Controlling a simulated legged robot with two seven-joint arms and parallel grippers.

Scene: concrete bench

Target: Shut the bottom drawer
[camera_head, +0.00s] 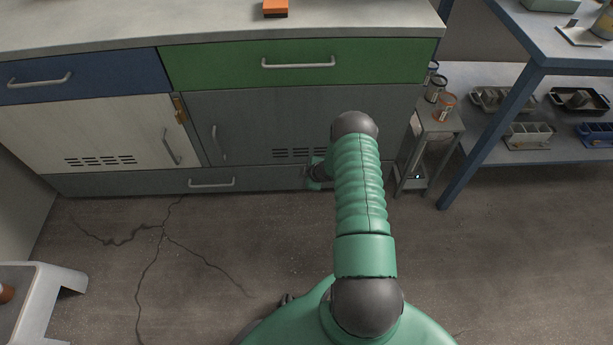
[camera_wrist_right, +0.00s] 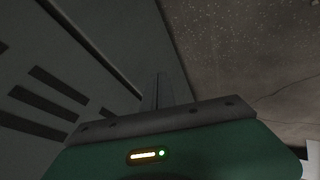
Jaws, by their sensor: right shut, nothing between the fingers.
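The bottom drawer (camera_head: 120,184) is the long grey front along the foot of the cabinet, with a pale bar handle (camera_head: 212,183). It looks about flush with the doors above; a small gap cannot be ruled out. My right gripper (camera_head: 314,182) is at the drawer's right part, right of the handle, partly hidden by my green arm. In the right wrist view, its shut, empty fingers (camera_wrist_right: 160,90) lie against or very near the drawer front (camera_wrist_right: 135,45); contact is not clear. My left gripper is not in view.
Above are a grey vented door (camera_head: 250,115), a white door (camera_head: 85,125), and green (camera_head: 215,65) and blue (camera_head: 120,72) drawers. A small side stand (camera_head: 440,122) and a blue-legged shelf unit (camera_head: 490,145) are at right. A white stool (camera_head: 45,290) is at lower left. The cracked floor in front is clear.

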